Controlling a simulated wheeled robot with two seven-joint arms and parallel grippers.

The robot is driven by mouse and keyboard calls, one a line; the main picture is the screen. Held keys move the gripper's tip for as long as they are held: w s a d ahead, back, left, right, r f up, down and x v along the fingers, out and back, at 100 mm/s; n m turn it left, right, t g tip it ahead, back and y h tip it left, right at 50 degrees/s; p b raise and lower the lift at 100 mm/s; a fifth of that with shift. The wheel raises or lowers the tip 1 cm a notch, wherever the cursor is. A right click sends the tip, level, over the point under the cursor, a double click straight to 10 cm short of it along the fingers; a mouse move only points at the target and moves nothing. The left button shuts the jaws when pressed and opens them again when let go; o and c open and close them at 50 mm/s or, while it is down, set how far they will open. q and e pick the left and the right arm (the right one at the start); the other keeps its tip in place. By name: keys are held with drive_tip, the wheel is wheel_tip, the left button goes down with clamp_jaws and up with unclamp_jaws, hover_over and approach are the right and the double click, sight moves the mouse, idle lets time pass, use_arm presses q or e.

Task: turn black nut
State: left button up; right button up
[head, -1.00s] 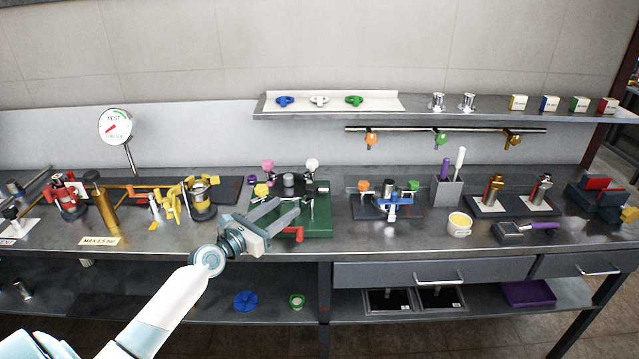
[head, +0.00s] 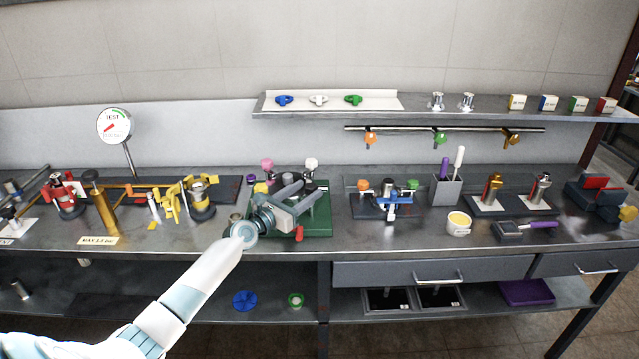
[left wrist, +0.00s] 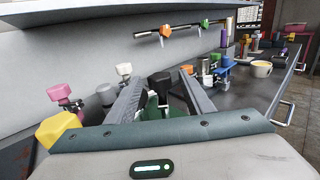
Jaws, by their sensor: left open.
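My left gripper (head: 300,189) is open over the green base (head: 322,222) of the fixture at the middle of the bench. It also shows in the left wrist view (left wrist: 161,82), its two grey fingers apart. A black nut-like knob (left wrist: 160,86) shows in the gap between the fingers in the left wrist view; I cannot tell how far beyond the tips it sits. The fingers do not grip it. In the head view the knob is hidden behind my gripper. My right gripper is in no view.
Around it stand a pink knob (head: 267,165), a white knob (head: 312,164), a yellow knob (left wrist: 58,130) and a grey cylinder (left wrist: 107,94). A red handle (head: 299,233) sticks out at the front.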

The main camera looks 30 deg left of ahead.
sight(315, 185)
use_arm(q)
drive_tip(key=shift+w+d+b, duration=0.15)
drive_tip(key=shift+w+b, duration=0.15)
drive_tip(key=shift+w, duration=0.85)
drive_tip(key=shift+w+d+b, duration=0.2)
drive_tip(key=shift+w+b, duration=0.05)
drive_tip(key=shift+w, duration=0.9)
drive_tip(key=shift+w+d+b, duration=0.15)
drive_tip(key=shift+w+b, duration=0.15)
drive_tip(key=shift+w, duration=0.85)
drive_tip(key=c, duration=1.1)
